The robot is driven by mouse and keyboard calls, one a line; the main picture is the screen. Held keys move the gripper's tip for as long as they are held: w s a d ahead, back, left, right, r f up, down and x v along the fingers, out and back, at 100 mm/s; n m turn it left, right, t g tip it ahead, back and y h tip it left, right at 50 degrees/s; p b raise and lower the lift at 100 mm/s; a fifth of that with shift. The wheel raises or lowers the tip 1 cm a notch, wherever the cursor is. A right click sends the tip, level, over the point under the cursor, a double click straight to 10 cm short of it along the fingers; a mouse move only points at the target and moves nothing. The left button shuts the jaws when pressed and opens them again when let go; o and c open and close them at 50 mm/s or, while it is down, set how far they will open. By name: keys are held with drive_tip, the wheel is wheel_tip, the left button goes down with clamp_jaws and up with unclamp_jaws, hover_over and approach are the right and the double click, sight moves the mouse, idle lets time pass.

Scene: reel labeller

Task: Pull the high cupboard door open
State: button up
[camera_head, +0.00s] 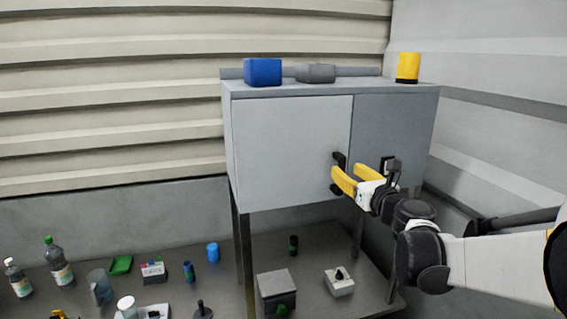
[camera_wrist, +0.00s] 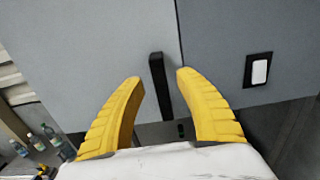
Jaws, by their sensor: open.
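The high cupboard is a grey box on legs, with its left door (camera_head: 290,150) closed in the head view. A black vertical handle (camera_head: 339,158) sits near that door's right edge. The right panel (camera_wrist: 230,40) carries a black-framed white switch (camera_wrist: 259,71).
A blue box (camera_head: 263,72), a grey cylinder (camera_head: 316,73) and a yellow can (camera_head: 408,67) stand on the cupboard top. Below, the workbench (camera_head: 225,285) holds bottles, a grey box (camera_head: 277,291) and small items. The space before the left door looks clear.

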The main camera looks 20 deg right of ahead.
sight(343, 167)
drive_tip(key=shift+w, duration=1.8)
drive_tip(key=shift+s, duration=0.1)
drive_tip(key=shift+c, duration=0.2)
clamp_jaws()
drive_tip(key=shift+s, duration=0.15)
